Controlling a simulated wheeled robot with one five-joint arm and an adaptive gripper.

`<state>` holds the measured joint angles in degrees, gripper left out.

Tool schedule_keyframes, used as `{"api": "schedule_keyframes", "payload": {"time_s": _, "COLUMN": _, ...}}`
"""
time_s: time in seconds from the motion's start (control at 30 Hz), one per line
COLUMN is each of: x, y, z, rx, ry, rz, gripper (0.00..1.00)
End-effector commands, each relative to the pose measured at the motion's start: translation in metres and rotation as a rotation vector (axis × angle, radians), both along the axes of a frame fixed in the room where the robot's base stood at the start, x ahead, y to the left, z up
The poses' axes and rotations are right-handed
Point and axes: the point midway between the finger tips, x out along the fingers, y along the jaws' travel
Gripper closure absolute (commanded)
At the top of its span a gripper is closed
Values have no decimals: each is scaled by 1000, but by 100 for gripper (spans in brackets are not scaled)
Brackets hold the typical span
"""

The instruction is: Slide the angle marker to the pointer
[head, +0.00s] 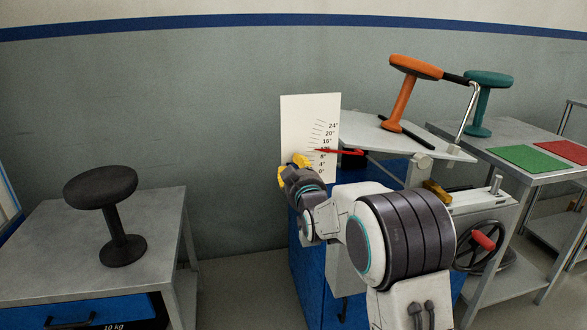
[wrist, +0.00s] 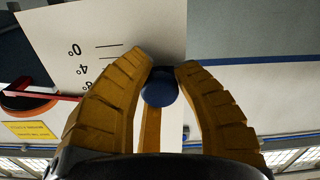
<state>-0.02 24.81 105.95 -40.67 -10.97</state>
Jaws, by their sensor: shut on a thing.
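The white angle scale (head: 296,120) stands upright behind my arm, with degree marks from 0° to 24°. The red pointer (head: 345,151) reaches its scale marks near the middle, around 12°; its exact reading is hard to tell. My gripper (head: 292,168) is at the scale's lower left, partly covering it. In the wrist view, my yellow gripper fingers (wrist: 162,70) are shut on a round blue knob (wrist: 159,88), which seems to be the angle marker's. The scale (wrist: 85,25) lies behind, with 0° and 4° readable. The marker's body is hidden in the head view.
An orange stool (head: 404,95) sits on a tilted grey plate (head: 365,131) behind my arm. A teal stool (head: 487,95) and green (head: 526,158) and red mats are on the right table. A black stool (head: 112,215) stands on the left table (head: 40,240).

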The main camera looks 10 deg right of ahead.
Motion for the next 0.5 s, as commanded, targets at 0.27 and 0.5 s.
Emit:
{"api": "schedule_keyframes", "payload": {"time_s": 0.27, "x": 1, "y": 1, "z": 39, "rx": 77, "ry": -8, "rz": 1, "gripper": 100}}
{"api": "schedule_keyframes", "payload": {"time_s": 0.5, "x": 1, "y": 1, "z": 55, "rx": 133, "ry": -5, "rz": 2, "gripper": 100}}
